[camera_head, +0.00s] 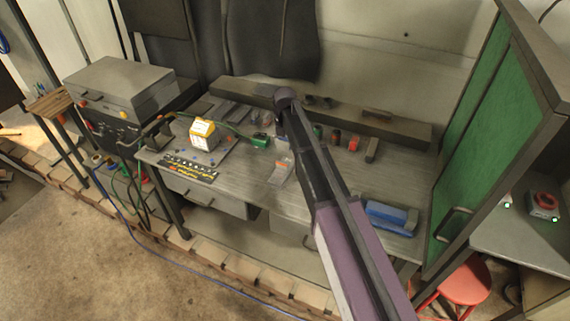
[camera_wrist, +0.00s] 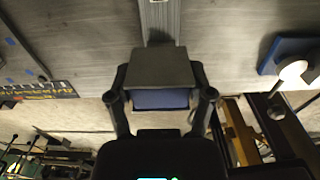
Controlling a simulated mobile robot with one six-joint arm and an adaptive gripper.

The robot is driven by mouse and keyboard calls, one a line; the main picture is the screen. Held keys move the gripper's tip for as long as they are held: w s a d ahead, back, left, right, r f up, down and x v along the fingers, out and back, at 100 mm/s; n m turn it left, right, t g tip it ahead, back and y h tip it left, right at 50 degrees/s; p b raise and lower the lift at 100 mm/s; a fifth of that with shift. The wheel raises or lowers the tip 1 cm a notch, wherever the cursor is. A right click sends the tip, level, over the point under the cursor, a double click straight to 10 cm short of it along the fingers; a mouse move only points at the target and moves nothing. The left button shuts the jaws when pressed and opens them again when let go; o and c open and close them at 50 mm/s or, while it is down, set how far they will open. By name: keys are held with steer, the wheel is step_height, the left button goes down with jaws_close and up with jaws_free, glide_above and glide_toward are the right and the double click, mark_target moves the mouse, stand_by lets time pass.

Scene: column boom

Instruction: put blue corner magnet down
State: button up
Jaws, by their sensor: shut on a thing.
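The blue corner magnet (camera_wrist: 160,99) shows in the wrist view as a block with a grey upper face and a dark blue face below. My gripper (camera_wrist: 162,92) is shut on it, with one finger at each side. The block appears in front of the workbench (camera_wrist: 90,55), near its front edge. Whether it touches the bench cannot be told.
A grey metal strip (camera_wrist: 159,20) lies just beyond the block. A black strip with yellow marks (camera_head: 189,170) and a yellow-white box (camera_head: 203,134) are on the bench's left. A blue item (camera_head: 386,213) lies at right. A green cabinet door (camera_head: 500,110) stands beside it.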

steer(key=shift+f+b, duration=2.35)
steer(key=shift+f, duration=0.3)
steer(key=shift+f+b, duration=1.9)
steer(key=shift+f, duration=0.1)
steer(key=o, duration=1.3)
step_height(320, 180, up, 12)
steer(key=p, duration=1.2)
